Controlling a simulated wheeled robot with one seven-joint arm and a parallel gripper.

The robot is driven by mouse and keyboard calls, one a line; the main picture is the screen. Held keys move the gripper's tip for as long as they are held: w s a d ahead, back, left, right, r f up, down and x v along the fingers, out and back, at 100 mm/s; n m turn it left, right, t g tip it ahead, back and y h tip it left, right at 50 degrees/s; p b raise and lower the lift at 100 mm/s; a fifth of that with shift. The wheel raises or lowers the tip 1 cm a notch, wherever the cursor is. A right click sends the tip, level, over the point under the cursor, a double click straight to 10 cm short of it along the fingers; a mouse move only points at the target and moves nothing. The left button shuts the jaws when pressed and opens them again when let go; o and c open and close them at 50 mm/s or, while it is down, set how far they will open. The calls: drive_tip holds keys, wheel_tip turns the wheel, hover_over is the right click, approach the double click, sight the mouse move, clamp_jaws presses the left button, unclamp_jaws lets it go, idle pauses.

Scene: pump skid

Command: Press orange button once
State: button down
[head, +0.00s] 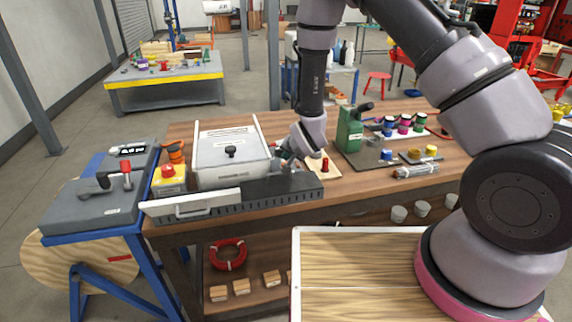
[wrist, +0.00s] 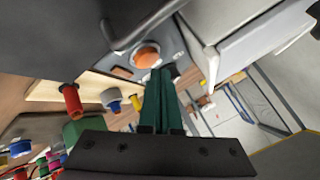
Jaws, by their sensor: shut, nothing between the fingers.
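The orange button (wrist: 147,55) is a round dome on a grey plate in the wrist view. My gripper (wrist: 161,73) has dark green fingers, shut and empty, with their tips close beside the button's lower edge. I cannot tell whether they touch it. In the head view my gripper (head: 284,157) points down beside the white lidded box, and the button is not clearly visible there.
A white box (head: 230,158) with a black knob stands left of my gripper. A red peg (head: 325,165) stands on a small board to the right. A yellow box with a red button (head: 168,172) is at the left. A dark slotted rail (head: 270,193) runs along the bench front.

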drive_tip(key=shift+f, duration=0.3)
drive_tip(key=shift+f, duration=0.5)
idle(0.6)
drive_tip(key=shift+r, duration=0.95)
drive_tip(key=shift+r, duration=2.5)
